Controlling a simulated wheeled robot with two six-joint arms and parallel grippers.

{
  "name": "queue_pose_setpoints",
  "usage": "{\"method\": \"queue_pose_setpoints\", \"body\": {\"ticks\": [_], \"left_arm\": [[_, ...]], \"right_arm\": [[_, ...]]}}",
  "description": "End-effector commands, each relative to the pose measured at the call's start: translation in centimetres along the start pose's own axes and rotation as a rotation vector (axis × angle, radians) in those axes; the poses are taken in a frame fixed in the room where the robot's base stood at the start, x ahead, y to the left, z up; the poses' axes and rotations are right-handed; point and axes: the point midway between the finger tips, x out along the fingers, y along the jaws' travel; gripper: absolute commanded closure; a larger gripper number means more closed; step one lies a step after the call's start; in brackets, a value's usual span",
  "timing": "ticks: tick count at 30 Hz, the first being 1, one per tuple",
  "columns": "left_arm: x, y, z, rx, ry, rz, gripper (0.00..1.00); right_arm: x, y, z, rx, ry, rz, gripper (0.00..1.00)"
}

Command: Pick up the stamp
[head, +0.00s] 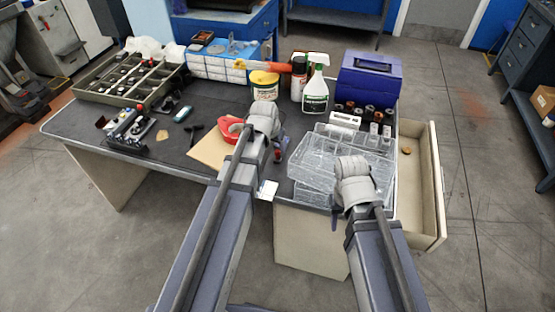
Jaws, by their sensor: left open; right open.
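I cannot single out the stamp for sure. A small black T-shaped item (195,132) lies on the dark bench top, left of a tan sheet (211,148). A small brown round item (406,150) lies in the open drawer at the right. My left gripper (277,148) is over the bench, beside a red item (230,127); its fingers are mostly hidden by its wrist. My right gripper (343,198) is over the clear plastic cases near the bench's front right; its fingers are hardly visible. Both are open, and I see nothing held.
Clear cases (318,158) cover the front right of the bench (163,150). A blue toolbox (368,82), a spray bottle (316,88) and a yellow tub (264,84) stand behind. A divided tray (103,97) is at back left. The open drawer (437,190) juts out right.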

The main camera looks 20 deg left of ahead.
Motion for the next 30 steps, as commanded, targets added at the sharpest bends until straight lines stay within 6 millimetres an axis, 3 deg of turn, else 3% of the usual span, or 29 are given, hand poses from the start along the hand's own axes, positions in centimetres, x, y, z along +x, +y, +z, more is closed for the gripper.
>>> {"method": "queue_pose_setpoints", "body": {"ticks": [1,11,22,30], "left_arm": [[0.9,0.0,0.1,0.0,0.0,0.0,0.35],[1.7,0.2,0.2,0.0,-0.001,0.0,0.35],[6.0,0.8,0.6,0.0,-0.001,0.0,0.35],[6.0,0.8,0.5,0.0,-0.001,0.0,0.35]], "right_arm": [[0.9,-0.1,-0.1,0.0,0.0,0.0,0.5],[1.7,-0.2,-0.1,0.0,0.0,0.0,0.5],[5.8,-0.6,-0.3,-0.001,0.0,0.0,0.5],[5.7,-0.6,-0.3,-0.001,0.0,0.0,0.5]]}}
